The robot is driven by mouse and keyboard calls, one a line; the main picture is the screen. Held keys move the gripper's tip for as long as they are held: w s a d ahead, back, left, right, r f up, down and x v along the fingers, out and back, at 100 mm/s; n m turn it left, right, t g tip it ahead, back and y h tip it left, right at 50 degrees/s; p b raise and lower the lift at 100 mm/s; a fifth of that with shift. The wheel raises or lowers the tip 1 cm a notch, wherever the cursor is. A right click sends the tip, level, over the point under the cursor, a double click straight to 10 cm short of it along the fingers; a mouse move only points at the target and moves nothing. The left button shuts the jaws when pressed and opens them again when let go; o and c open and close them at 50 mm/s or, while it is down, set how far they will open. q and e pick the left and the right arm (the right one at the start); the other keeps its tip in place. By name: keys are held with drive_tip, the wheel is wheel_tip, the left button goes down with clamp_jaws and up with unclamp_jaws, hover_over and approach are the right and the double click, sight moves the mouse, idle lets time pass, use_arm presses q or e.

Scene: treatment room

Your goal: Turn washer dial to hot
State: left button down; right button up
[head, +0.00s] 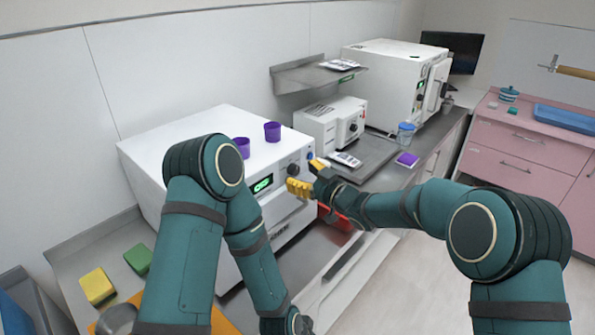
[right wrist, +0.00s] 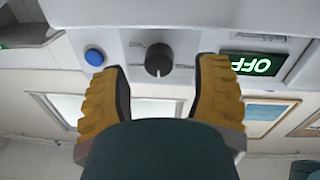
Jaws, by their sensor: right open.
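The washer (head: 185,135) is a white box on the left counter with a green-lit display (head: 263,184) on its front panel. Its dark round dial (head: 293,169) is near the right end of that panel. In the right wrist view the dial (right wrist: 158,60) appears in the gap between my yellow fingertips, with clear space on both sides. My right gripper (head: 307,176) is open and empty, close in front of the panel.
A blue button (right wrist: 94,56) sits beside the dial. Two purple cups (head: 272,131) stand on the washer top. A smaller white device (head: 330,125) and a larger one (head: 390,80) stand farther back. Green (head: 138,259) and yellow blocks (head: 97,286) lie at lower left.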

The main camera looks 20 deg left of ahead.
drive_tip(key=shift+x, duration=1.05)
clamp_jaws()
drive_tip(key=m+p, duration=0.2)
drive_tip(key=m, duration=0.1)
drive_tip(key=shift+r, duration=0.15)
drive_tip(key=shift+m+p, duration=1.1)
drive_tip(key=shift+m, duration=0.8)
